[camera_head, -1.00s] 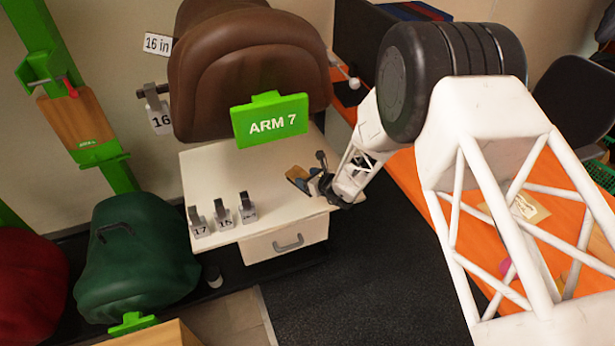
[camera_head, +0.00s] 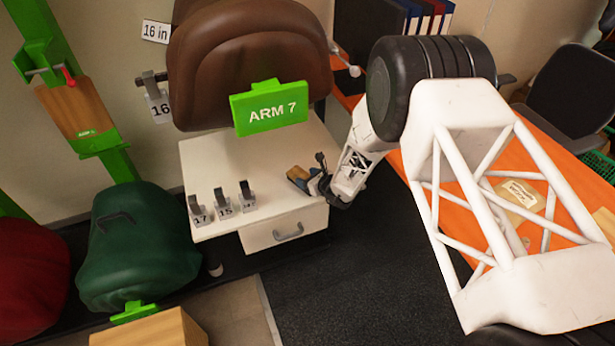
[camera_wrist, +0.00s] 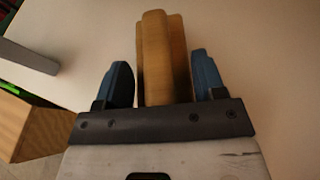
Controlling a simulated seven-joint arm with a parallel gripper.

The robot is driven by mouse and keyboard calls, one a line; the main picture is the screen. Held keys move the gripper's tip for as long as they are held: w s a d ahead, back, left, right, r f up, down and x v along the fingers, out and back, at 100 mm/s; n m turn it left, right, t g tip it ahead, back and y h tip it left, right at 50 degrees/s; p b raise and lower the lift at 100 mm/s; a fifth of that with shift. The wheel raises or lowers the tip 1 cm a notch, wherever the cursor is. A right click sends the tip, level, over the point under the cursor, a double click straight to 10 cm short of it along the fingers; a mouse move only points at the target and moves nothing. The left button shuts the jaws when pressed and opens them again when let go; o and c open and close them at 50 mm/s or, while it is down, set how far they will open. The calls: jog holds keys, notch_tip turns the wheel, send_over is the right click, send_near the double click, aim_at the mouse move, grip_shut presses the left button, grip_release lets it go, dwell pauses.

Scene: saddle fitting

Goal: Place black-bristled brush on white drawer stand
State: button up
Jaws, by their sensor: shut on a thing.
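My gripper (camera_head: 316,182) is at the right end of the white drawer stand (camera_head: 225,165), over its top. In the wrist view its two blue fingers (camera_wrist: 162,80) stand on either side of the brush (camera_wrist: 155,55), whose tan wooden body points away from me. The brush also shows as a small tan and dark shape in the head view (camera_head: 298,173). The bristles cannot be made out. The brush is low over the stand top, and I cannot tell whether it touches it.
Several numbered metal clips (camera_head: 222,201) stand at the stand's front left. A green saddle (camera_head: 135,250) is at the left. The middle of the stand top is clear.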

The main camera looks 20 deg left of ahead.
jog(key=shift+f, duration=0.55)
dwell(0.7)
jog(key=o, duration=1.1)
jog(key=shift+o, duration=0.2)
jog(key=shift+d, duration=0.15)
jog(key=shift+v, duration=3.8)
jog(key=shift+s, duration=0.1)
